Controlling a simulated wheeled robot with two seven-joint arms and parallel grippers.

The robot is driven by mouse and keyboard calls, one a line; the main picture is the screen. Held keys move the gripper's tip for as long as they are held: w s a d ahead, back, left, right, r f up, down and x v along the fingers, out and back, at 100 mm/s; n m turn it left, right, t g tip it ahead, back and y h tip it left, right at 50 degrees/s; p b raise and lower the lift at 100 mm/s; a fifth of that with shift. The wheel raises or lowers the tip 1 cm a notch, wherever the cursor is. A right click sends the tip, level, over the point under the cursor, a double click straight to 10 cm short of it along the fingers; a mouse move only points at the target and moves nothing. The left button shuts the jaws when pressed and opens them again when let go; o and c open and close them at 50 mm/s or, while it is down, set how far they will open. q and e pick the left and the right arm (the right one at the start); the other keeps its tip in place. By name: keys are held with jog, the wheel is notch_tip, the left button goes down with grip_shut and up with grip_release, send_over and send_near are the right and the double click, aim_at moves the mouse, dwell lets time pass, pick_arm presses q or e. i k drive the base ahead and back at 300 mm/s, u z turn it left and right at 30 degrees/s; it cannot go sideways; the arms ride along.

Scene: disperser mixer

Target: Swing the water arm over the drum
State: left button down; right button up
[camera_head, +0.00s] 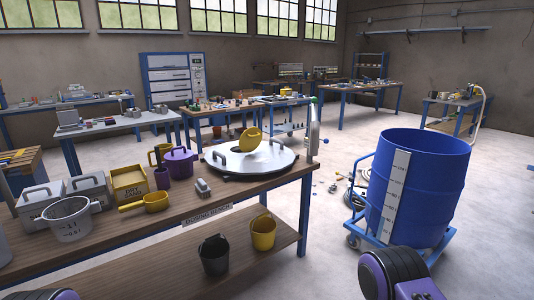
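The blue drum (430,205) stands upright at the right, open at the top, with a white graduated scale on its side. It sits on a blue wheeled dolly (357,200). I cannot make out a water arm for certain. A pale upright piece with a green tip (314,125) stands at the far right corner of the near bench, left of the drum; what it is I cannot tell. Purple and black parts of my arms show at the bottom edge, below the drum and at the bottom left. Neither gripper is in view.
The near wooden bench (140,235) fills the left, carrying a round metal lid (250,165) with a yellow scoop, a purple pot (178,163) and several bins. Black and yellow buckets stand on its lower shelf. Coiled hoses (345,190) lie on the floor left of the drum.

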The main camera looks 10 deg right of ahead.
aim_at(315, 125)
jog(key=u, duration=0.25)
jog(key=i, duration=1.7)
jog(key=z, duration=0.8)
